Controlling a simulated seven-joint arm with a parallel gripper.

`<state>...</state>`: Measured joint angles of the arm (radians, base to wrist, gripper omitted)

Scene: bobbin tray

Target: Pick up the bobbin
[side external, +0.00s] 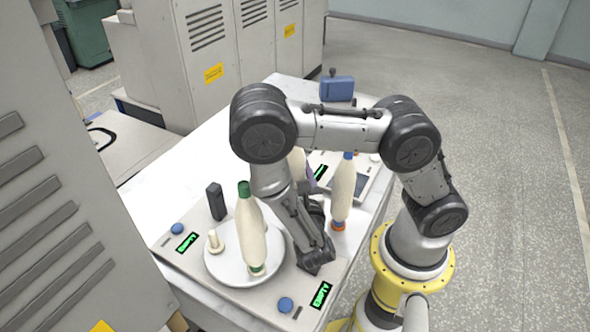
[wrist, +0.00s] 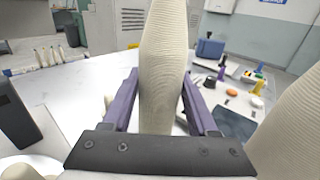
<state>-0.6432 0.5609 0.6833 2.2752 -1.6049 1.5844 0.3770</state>
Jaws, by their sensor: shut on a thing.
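A cream, thread-wound bobbin (wrist: 165,35) stands upright in the middle of the wrist view. My gripper (wrist: 160,78) has its two purple fingers on either side of it, shut on it. Its top is cut off by the frame and its lower end is hidden behind the gripper's dark bar. In the side view my gripper (side external: 312,183) is mostly hidden by my arm, and part of a cream bobbin (side external: 297,160) shows behind the arm there. A green-tipped bobbin (side external: 250,235) stands on a white round plate (side external: 225,270). A blue-topped bobbin (side external: 343,190) with an orange base stands to the right.
Blue knobs (side external: 285,305) and green displays (side external: 321,295) line the panel. A blue box (side external: 337,88) sits at the table's far end. The white table (side external: 185,165) is clear at left.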

